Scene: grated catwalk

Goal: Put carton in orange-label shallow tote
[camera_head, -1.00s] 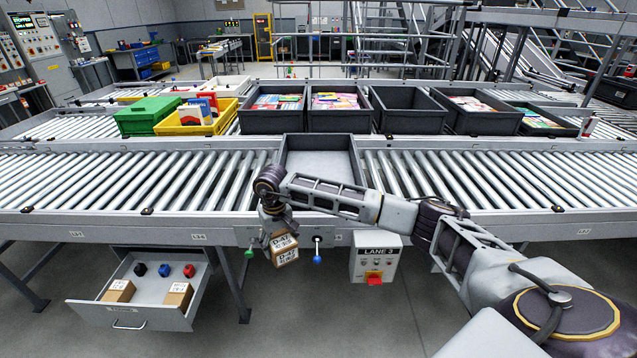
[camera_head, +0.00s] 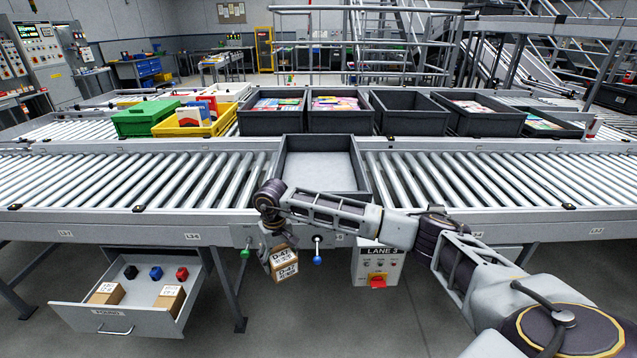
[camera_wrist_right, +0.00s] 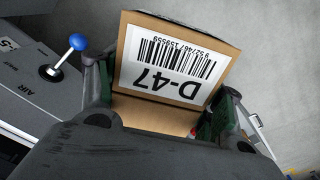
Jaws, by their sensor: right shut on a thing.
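The carton (camera_head: 285,266) is a small brown box with a white D-47 label. My right gripper (camera_head: 276,242) is shut on it and holds it tilted in front of the conveyor's near edge, below roller height. In the right wrist view the carton (camera_wrist_right: 178,62) sits between the two fingers, its barcode label facing the camera. An open dark grey tote (camera_head: 368,168) with an empty light floor stands on the near conveyor, beyond the gripper. A low dark tote (camera_head: 575,131) stands at the right end of the back row. I can make out no orange label on either. My left gripper is out of view.
An open drawer (camera_head: 118,320) at lower left holds two cartons and several small coloured items. Green and blue knobs and a Lane 3 control box (camera_head: 378,265) sit near the held carton. Green, yellow and dark totes line the far conveyor. Rollers are clear beside the near tote.

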